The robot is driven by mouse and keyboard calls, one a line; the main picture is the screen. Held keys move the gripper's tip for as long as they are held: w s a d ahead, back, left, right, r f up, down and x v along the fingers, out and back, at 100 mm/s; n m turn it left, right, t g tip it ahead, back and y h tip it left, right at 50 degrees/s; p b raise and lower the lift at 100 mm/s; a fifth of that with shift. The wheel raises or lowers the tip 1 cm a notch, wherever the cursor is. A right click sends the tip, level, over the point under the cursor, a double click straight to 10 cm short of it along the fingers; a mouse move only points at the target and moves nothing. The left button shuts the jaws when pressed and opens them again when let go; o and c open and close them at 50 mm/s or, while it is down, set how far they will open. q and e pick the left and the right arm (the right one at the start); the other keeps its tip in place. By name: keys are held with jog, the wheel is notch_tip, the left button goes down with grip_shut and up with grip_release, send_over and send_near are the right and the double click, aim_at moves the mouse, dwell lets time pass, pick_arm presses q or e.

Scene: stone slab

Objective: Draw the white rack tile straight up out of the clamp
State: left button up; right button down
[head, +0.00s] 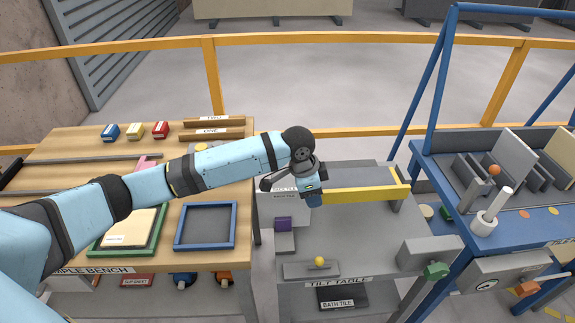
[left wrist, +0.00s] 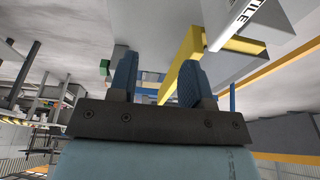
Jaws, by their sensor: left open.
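My left gripper (head: 313,198) reaches in over the tilt table (head: 370,222), its fingers pointing down beside the left end of a yellow bar (head: 365,193). In the left wrist view its two blue fingers (left wrist: 157,72) stand apart with nothing held between them; the yellow bar shows behind them. A pale block (head: 284,207) with labels, one seeming to read rack tile, is just left of the gripper. A white panel (head: 514,152) stands upright in the blue rack at right, well away from the gripper. I cannot tell which part is the clamp. My right gripper is not visible.
The wooden bench (head: 221,168) at left holds a blue-framed tray (head: 206,226) and small coloured blocks. The blue rack frame (head: 432,90) rises at right. Orange rails (head: 300,40) run behind.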

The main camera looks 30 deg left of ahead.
aim_at(288, 189)
pick_arm(q)
jog(key=w+a+r+g+y+b, duration=0.2)
jog(key=w+a+r, duration=0.1)
jog(key=a+r, duration=0.45)
jog(key=f, duration=0.9)
jog(key=a+f+b, duration=0.1)
jog(key=f, duration=0.4)
jog(key=shift+s+f, duration=0.15)
jog(key=shift+s, duration=0.1)
grip_shut()
